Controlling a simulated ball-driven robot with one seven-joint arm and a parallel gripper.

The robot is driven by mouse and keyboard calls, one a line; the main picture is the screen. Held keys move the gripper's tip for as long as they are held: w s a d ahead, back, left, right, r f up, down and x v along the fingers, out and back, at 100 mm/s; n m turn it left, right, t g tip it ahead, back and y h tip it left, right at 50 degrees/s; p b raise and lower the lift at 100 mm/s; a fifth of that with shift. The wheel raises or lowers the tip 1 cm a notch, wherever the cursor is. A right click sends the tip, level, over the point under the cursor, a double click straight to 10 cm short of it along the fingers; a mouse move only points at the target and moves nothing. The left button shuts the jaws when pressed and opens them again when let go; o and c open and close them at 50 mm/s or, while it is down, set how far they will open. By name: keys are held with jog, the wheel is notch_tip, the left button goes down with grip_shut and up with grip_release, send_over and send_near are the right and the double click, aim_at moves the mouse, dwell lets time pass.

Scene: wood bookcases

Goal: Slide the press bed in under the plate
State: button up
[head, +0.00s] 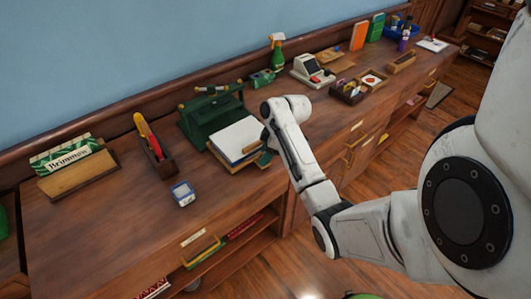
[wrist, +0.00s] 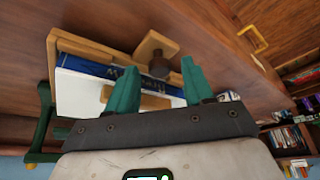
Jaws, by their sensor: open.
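The green book press (head: 210,118) stands on the wooden counter. Its wooden press bed (head: 232,167) sticks out at the front, bearing a white-topped book (head: 236,138). In the wrist view the bed's wooden rim (wrist: 88,47) and a blue spine (wrist: 85,65) show. A wooden tab with a dark knob (wrist: 158,64) projects from the bed near my fingertips. My gripper (wrist: 158,72) is open, its teal fingers spread either side of the tab, with nothing visibly clamped. In the head view my gripper (head: 264,156) is at the bed's front right. The press plate is not clearly visible.
A blue-and-white device (head: 183,193) and a box with red and yellow tools (head: 154,155) stand left of the press. A green spray bottle (head: 277,55) and a cash register (head: 312,72) stand beyond. The counter's front left is mostly clear.

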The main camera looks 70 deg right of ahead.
jog(key=shift+f, duration=0.15)
grip_shut()
dwell(0.4)
